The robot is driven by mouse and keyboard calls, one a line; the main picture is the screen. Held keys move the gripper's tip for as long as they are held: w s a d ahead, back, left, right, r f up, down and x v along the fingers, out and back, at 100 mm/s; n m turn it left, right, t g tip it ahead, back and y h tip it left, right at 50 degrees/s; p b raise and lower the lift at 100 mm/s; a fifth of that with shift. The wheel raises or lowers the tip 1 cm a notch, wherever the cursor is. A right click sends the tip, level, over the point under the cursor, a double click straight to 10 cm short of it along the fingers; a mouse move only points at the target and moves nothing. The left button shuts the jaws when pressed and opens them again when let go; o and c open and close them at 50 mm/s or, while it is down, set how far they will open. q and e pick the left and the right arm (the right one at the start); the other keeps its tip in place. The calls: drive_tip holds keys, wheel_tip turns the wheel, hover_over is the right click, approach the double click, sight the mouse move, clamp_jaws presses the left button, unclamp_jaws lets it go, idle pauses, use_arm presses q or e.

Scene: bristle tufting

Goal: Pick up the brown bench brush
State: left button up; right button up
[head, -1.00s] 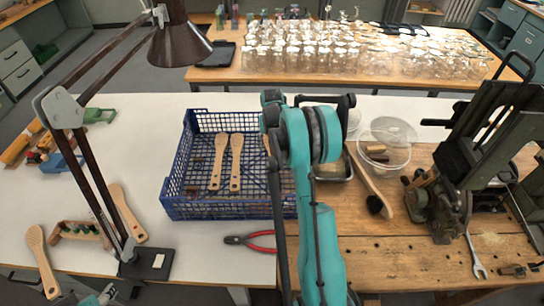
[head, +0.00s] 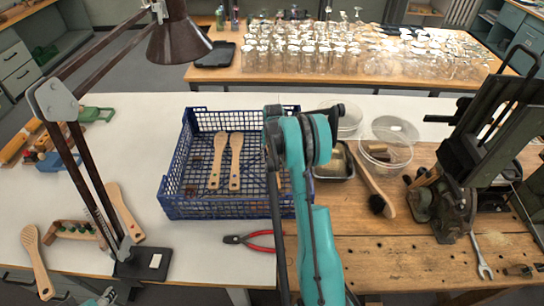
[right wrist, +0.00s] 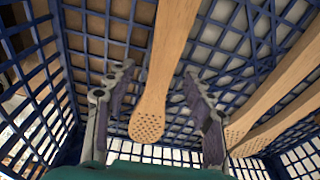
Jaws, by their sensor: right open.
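A brown wooden brush body (right wrist: 165,70) with small drilled holes at its broad end lies between the fingers of my right gripper (right wrist: 158,108) in the right wrist view. The fingers are open, with gaps to the wood on both sides. In the head view this gripper is hidden behind my teal arm, over the blue crate (head: 240,211). Two similar brush bodies (head: 217,160) (head: 235,160) lie in the crate. A long-handled brush with black bristles (head: 370,185) lies on the workbench to the right. A grey-teal tip, apparently my left gripper (head: 103,297), shows at the bottom left edge.
Red-handled pliers (head: 262,236) lie in front of the crate. A dark lamp (head: 80,150) stands at left beside more wooden pieces (head: 38,265). A metal tray (head: 333,168), clear bowls (head: 386,150) and a dark machine (head: 450,195) are at right. The crate's mesh walls surround my right gripper.

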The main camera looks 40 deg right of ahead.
sight(272, 157)
drive_tip(key=shift+f+b, duration=0.25)
drive_tip(key=shift+b, duration=0.05)
clamp_jaws()
idle(0.3)
drive_tip(key=shift+r, duration=0.1)
drive_tip(key=shift+r+p, duration=0.35)
drive_tip(key=shift+p, duration=0.1)
wheel_tip(272, 157, up, 18)
drive_tip(key=p, duration=0.4)
drive_tip(key=shift+f, duration=0.2)
drive_tip(key=shift+r+p, duration=0.1)
drive_tip(key=shift+p, duration=0.2)
